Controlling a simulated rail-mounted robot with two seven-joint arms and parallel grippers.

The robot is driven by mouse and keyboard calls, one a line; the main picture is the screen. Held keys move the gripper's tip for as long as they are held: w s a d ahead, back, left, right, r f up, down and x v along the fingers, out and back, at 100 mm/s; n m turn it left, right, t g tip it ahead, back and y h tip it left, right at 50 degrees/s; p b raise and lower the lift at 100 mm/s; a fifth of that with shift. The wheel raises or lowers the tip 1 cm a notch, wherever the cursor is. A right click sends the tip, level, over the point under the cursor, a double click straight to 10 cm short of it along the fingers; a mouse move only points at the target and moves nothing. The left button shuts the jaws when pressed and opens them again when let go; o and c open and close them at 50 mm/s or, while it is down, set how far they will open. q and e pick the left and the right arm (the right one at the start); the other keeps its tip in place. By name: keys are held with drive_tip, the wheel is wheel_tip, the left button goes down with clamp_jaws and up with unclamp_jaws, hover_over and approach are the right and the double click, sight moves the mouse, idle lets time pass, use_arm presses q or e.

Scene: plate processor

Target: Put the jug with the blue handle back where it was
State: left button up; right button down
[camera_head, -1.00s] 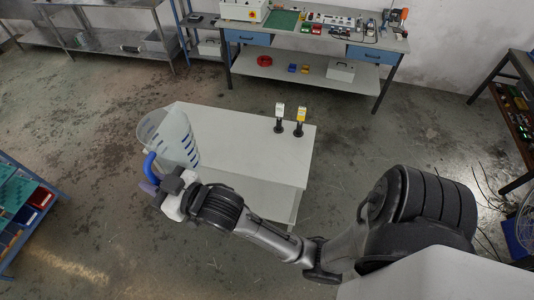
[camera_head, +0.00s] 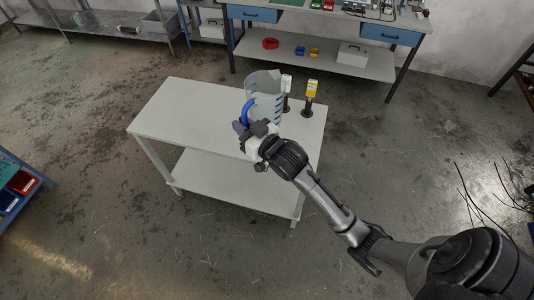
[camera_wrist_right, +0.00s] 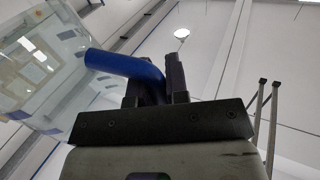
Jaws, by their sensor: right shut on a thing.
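The clear jug (camera_head: 265,88) with the blue handle (camera_head: 247,110) is upright over the right part of the small white table (camera_head: 190,110). My right gripper (camera_head: 253,130) is shut on the blue handle, at the jug's near left side. In the right wrist view the jaws (camera_wrist_right: 157,85) close around the blue handle (camera_wrist_right: 120,64), and the jug's clear wall (camera_wrist_right: 35,65) fills the upper left. I cannot tell whether the jug's base touches the tabletop. My left gripper is not in view.
A yellow-topped device (camera_head: 311,92) on a black foot stands right of the jug. A white-topped one (camera_head: 287,82) is partly hidden behind the jug. The table's left half is bare. A workbench (camera_head: 310,55) stands behind, with floor between.

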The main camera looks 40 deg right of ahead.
drive_tip(key=w+d+f+m+h+b, duration=0.1)
drive_tip(key=w+d+f+b, duration=0.1)
drive_tip(key=d+f+b, duration=0.8)
drive_tip(key=w+d+f+h+b, duration=0.1)
drive_tip(key=w+d+f+b, duration=0.1)
drive_tip(key=d+f+b, duration=0.9)
drive_tip(key=shift+w+a+f+b, duration=1.25)
drive_tip(key=shift+w+a+f, duration=0.25)
drive_tip(key=shift+f, duration=0.5)
drive_tip(key=shift+w+a+f+b, duration=1.3)
drive_tip(key=shift+w+a+f, duration=0.2)
drive_tip(key=shift+f, duration=0.45)
drive_tip(key=shift+w+a+f+b, duration=1.25)
drive_tip(key=shift+w+a+f, duration=0.25)
drive_tip(key=shift+f, duration=0.5)
drive_tip(key=shift+d, duration=0.1)
